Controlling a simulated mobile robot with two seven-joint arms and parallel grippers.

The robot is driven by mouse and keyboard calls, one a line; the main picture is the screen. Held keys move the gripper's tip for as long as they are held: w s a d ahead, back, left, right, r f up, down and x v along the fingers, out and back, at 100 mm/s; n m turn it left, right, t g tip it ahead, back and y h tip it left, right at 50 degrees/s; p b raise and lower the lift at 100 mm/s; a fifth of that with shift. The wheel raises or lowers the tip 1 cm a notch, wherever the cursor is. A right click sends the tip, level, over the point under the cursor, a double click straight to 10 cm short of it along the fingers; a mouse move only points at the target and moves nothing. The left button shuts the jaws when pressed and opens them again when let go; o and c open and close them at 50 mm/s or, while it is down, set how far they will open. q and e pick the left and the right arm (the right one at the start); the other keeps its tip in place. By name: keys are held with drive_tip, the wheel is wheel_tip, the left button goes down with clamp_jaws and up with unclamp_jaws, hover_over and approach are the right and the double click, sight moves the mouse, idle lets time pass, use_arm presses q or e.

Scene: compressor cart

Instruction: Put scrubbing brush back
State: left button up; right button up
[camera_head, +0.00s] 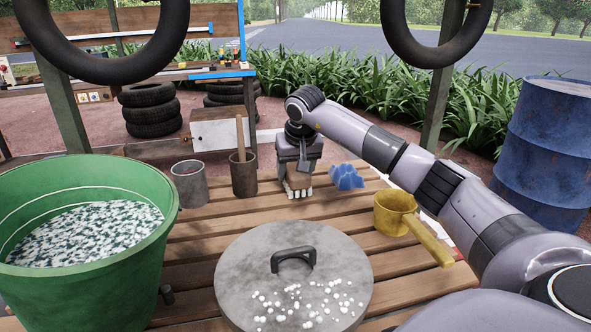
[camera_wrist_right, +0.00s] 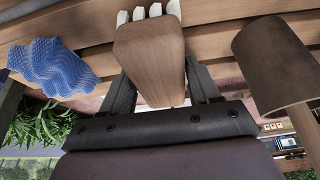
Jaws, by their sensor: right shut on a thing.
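The scrubbing brush (camera_head: 297,181) has a wooden block and white bristles that point down at the slatted table. My right gripper (camera_head: 299,172) is shut on its wooden block from above, near the back of the table. In the right wrist view the brush (camera_wrist_right: 150,55) sits between the two fingers of the gripper (camera_wrist_right: 165,95), with white bristles at the top edge. I cannot tell whether the bristles touch the slats. My left gripper is not in view.
A brown cup with a stick (camera_head: 244,178) and a grey can (camera_head: 189,184) stand left of the brush. A blue cloth (camera_head: 346,177) lies right. A green tub (camera_head: 90,275), grey lid (camera_head: 240,272) and yellow dipper (camera_head: 396,214) are nearer.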

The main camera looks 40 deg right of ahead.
drive_tip(key=o, duration=1)
drive_tip(key=shift+f, duration=0.15)
drive_tip(key=shift+r, duration=0.2)
drive_tip(key=p+v, duration=0.2)
drive_tip(key=v, duration=0.8)
drive_tip(key=shift+r, duration=0.35)
drive_tip(key=shift+s+a+r, duration=0.15)
drive_tip(key=shift+s+r, duration=0.15)
drive_tip(key=shift+r, duration=0.25)
